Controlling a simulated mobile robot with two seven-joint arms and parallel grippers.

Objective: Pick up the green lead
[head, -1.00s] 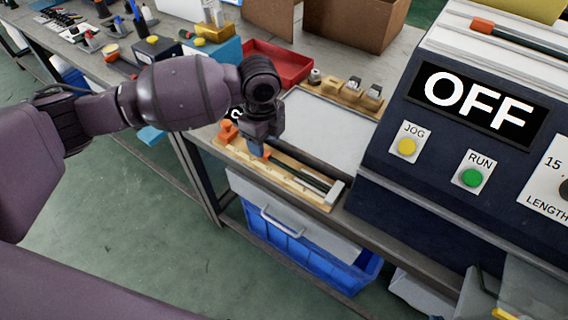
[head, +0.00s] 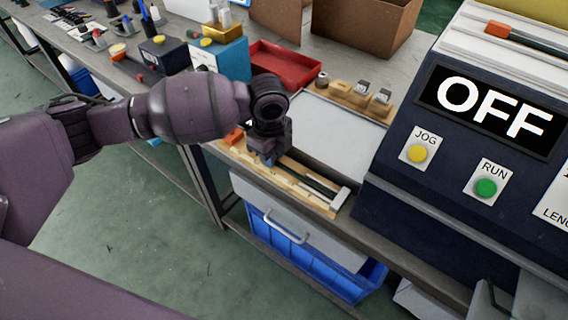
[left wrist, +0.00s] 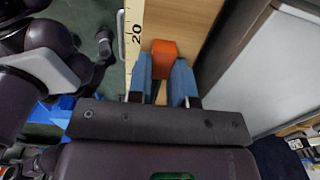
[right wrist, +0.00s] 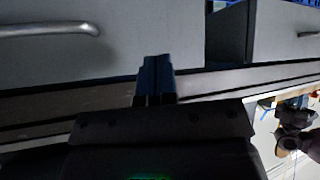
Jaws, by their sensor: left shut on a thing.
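A dark green lead (head: 318,187) lies along the wooden board at the bench's front edge, beside another dark strand. My left gripper (head: 268,160) is down over the board, pointing at it. In the left wrist view, its blue fingers (left wrist: 162,82) are shut on the lead, with the lead's orange end (left wrist: 163,50) showing at and beyond the fingertips. In the head view the gripper hides the grasp. My right gripper (right wrist: 155,78) shows only in the right wrist view; its fingers are together and empty, near a grey drawer front.
The board has a scale strip (left wrist: 134,35). A dark machine (head: 430,190) reading OFF stands to the right, with another orange-ended lead (head: 499,30) on top. A red tray (head: 285,68), a wooden block holder (head: 352,97) and cardboard boxes stand behind. A blue bin (head: 300,250) is below.

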